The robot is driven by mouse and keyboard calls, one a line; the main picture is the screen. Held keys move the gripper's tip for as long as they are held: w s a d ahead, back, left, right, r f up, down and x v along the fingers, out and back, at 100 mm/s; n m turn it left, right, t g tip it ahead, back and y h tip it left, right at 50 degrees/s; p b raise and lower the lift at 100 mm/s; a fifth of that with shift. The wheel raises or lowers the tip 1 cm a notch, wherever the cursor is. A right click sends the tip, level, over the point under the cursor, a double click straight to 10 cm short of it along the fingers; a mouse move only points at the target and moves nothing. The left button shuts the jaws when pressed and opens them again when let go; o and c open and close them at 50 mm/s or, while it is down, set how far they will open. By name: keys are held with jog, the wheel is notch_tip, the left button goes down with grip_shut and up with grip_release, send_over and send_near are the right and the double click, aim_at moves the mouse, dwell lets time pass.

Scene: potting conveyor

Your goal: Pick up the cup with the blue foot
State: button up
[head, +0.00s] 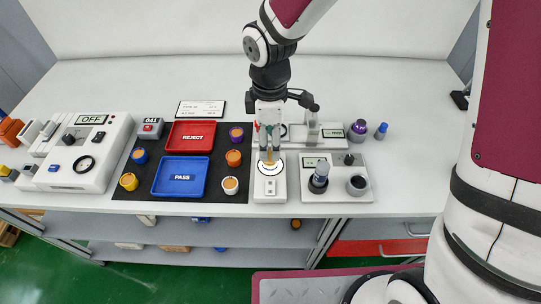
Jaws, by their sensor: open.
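A small cup with a blue body and an orange-brown top (139,155) stands on the black mat, left of the red tray. Something yellowish shows between the fingers, too small to identify.
A red REJECT tray (208,136) and a blue PASS tray (204,177) lie on the mat (149,195). A white panel marked OFF (85,178) stands left. A grey unit (337,192) with a bottle (320,174) stands right. The table's far side is mostly clear.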

aim_at(270, 153)
jog(key=shift+s+f, duration=0.1)
jog(key=shift+f, duration=3.45)
jog(key=c, duration=1.3)
